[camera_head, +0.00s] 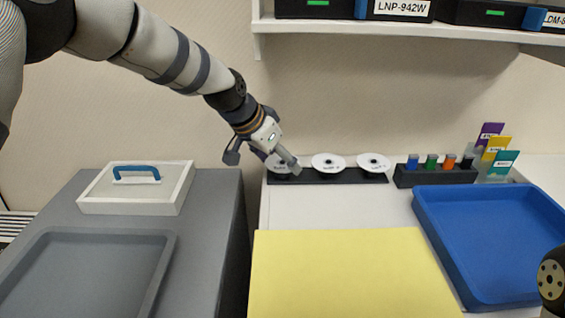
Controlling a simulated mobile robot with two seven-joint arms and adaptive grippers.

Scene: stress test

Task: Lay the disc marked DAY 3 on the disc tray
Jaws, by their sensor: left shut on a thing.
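Three white discs stand in a row on a dark rack (330,177) at the back of the white table. They are the left disc (275,164), the middle disc (328,161) and the right disc (373,161). Their print is too small to read, so I cannot tell which is DAY 3. My left gripper (264,158) is at the left disc, shut on it, and its finger hides part of it. The disc is still at the rack. A blue tray (482,303) is at the right and a grey tray (163,262) at the left; neither shows a label. Both are empty.
A yellow mat (350,275) lies bare at the front. A block with coloured pieces (435,176) and coloured cards (497,155) stand at the back right. A white box lid with a blue handle (136,190) sits left. A shelf (410,28) hangs above.

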